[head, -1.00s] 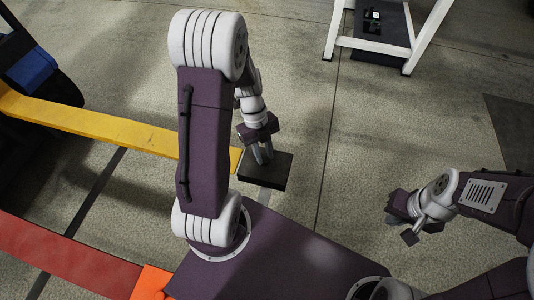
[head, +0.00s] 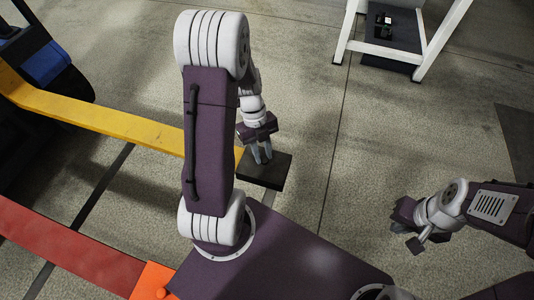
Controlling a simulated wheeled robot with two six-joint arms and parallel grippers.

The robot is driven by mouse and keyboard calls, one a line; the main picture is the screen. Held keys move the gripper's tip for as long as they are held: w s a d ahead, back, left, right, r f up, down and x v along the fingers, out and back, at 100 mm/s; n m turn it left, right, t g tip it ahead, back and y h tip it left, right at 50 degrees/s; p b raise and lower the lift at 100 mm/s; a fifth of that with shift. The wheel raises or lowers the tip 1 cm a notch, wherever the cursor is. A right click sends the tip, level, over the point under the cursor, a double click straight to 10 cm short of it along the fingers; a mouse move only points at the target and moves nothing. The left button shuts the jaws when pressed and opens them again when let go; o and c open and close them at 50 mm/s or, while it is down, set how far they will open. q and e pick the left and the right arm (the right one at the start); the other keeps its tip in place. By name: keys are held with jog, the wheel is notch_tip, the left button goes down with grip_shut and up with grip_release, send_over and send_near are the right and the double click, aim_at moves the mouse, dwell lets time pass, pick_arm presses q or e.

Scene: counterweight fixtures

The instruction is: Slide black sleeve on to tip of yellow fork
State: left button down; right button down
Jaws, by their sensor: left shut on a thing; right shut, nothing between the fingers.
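The yellow fork (head: 110,127) runs from the left edge toward the middle of the head view. Its tip is close to the left side of the black sleeve (head: 273,172), a dark, flat block. I cannot tell whether the tip touches the sleeve or lies inside its edge. My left gripper (head: 262,158) points down and is shut on the sleeve from above. My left arm's upper link hides part of the fork just short of its tip. My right gripper (head: 408,236) is shut and empty, well to the right of the sleeve.
A red fork (head: 70,247) with an orange piece (head: 154,281) at its end lies lower left. A dark machine with a blue part (head: 44,62) stands upper left. A white-framed stand (head: 398,52) is at the upper right. The floor between is clear.

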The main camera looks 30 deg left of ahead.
pick_arm(q)
jog(key=shift+s+a, duration=0.2)
jog(key=shift+a, duration=0.5)
jog(key=shift+s+a+p, duration=0.15)
jog(key=shift+s+a, duration=0.1)
jog(key=shift+a, duration=0.8)
jog(key=shift+s+a+p, duration=0.15)
jog(key=shift+s+a, duration=0.1)
jog(key=shift+a, duration=0.75)
jog(key=shift+s+a+p, duration=0.25)
jog(key=shift+a, duration=0.8)
jog(key=shift+s+a+p, duration=0.2)
jog(key=shift+s+a, duration=0.05)
jog(key=shift+a, duration=0.75)
jog(key=shift+a, duration=0.1)
